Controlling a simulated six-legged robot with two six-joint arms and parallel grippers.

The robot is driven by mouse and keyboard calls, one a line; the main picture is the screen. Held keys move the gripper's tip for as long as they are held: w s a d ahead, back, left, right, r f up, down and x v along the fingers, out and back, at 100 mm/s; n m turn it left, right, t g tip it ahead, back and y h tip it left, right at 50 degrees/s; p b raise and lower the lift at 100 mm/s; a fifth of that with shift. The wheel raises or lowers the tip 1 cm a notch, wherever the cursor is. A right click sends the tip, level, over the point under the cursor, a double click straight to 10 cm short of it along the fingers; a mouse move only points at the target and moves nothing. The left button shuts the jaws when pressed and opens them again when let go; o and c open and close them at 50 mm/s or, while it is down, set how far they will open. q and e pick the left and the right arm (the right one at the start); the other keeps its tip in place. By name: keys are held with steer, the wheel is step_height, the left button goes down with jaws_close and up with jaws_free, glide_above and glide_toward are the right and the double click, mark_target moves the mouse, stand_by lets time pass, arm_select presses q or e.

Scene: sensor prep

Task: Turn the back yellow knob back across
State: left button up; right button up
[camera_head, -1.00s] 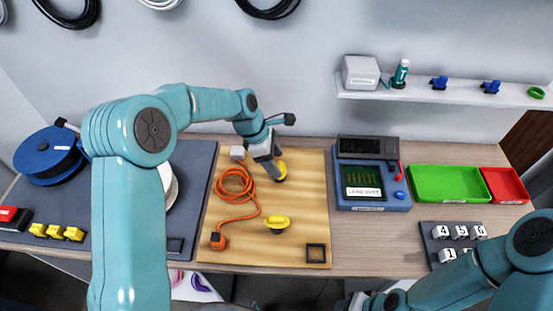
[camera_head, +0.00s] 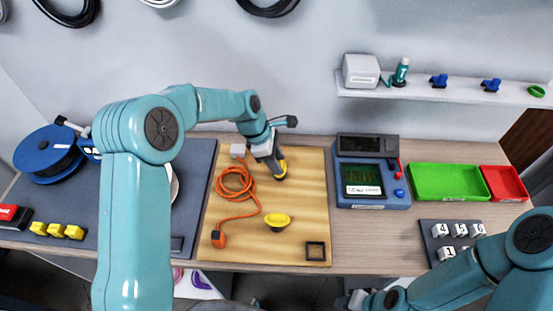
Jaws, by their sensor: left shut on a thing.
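The back yellow knob (camera_head: 281,167) is at the back of the wooden board (camera_head: 300,205), mostly hidden by my left gripper (camera_head: 277,172). My left gripper points down and is shut on this knob.
An orange cable (camera_head: 236,183) lies coiled left of the knobs. A dark square frame (camera_head: 315,251) is at the board's front right. A blue meter (camera_head: 371,184), a green tray (camera_head: 447,182) and a red tray (camera_head: 505,183) stand to the right. A blue reel (camera_head: 45,155) is far left.

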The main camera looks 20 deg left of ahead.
arm_select(q)
steer(key=m, duration=0.1)
steer(key=m+g, duration=0.1)
steer(key=m, duration=0.2)
steer(key=shift+w+m+g+p, duration=0.25)
steer(key=shift+m+g+p, duration=0.1)
steer(key=shift+m+g, duration=0.05)
steer(key=m, duration=0.2)
steer(key=m+g, duration=0.1)
steer(key=m, duration=0.1)
steer(key=shift+w+g+y, duration=0.15)
steer(key=shift+g+y, duration=0.15)
steer(key=shift+y, duration=0.1)
steer(key=m, duration=0.2)
steer(key=m+g+y+p, duration=0.1)
steer(key=m, duration=0.1)
steer(key=shift+w+d+m, duration=0.15)
steer(key=shift+m, duration=0.25)
steer(key=shift+d+m+g+y, duration=0.1)
steer(key=shift+m+g+y, duration=0.45)
steer(key=shift+m, duration=1.25)
steer(key=shift+w, duration=0.1)
steer(key=o, duration=1.1)
steer(key=shift+c, duration=0.2)
steer(key=shift+r, duration=0.15)
